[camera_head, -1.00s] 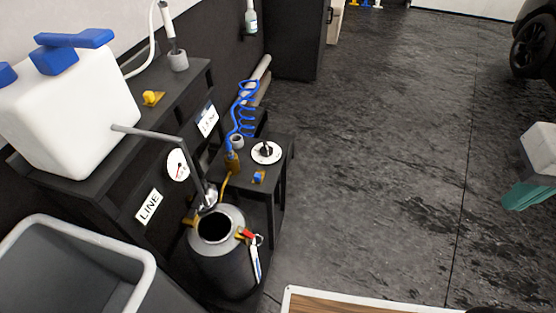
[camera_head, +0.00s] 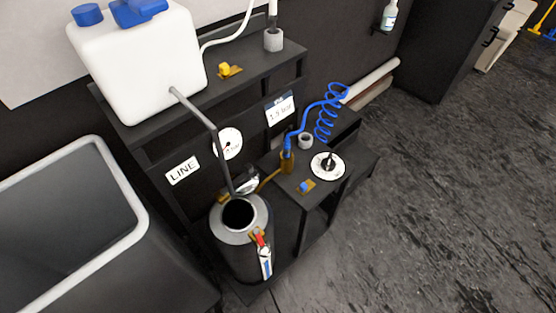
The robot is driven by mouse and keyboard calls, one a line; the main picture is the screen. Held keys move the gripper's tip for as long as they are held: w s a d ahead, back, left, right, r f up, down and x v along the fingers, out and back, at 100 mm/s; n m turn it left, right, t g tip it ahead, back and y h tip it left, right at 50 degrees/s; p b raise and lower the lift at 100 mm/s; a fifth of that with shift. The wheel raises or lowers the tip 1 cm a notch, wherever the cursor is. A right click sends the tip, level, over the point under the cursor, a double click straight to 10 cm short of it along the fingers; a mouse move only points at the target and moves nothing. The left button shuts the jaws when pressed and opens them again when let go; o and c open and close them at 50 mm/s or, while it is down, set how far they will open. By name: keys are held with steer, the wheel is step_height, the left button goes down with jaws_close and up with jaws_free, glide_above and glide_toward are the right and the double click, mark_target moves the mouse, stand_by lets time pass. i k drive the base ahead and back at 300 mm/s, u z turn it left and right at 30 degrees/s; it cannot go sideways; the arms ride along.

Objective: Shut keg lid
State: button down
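The keg (camera_head: 238,245) is a dark grey cylinder standing at the foot of the black stand. Its round mouth (camera_head: 239,213) is open and dark inside. A shiny metal piece, which looks like the raised lid (camera_head: 246,186), stands tilted up at the back of the mouth, partly behind the thin grey pipe. A red-handled fitting (camera_head: 260,239) with a white and blue tag (camera_head: 266,263) hangs on the keg's front right side. My gripper is not in view.
A white tank (camera_head: 140,70) with blue caps stands on the upper shelf; its grey pipe (camera_head: 205,118) reaches down to the keg. A large grey bin (camera_head: 130,235) is left of the keg. A lower bench holds a round dial (camera_head: 328,166) and blue coiled hose (camera_head: 325,125). Floor at right is clear.

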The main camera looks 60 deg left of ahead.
mark_target(245, 178)
steer(key=u, duration=0.05)
steer(key=i, duration=1.75)
steer(key=u, duration=3.35)
steer(key=k, duration=0.5)
steer(key=u, duration=0.15)
steer(key=i, duration=0.45)
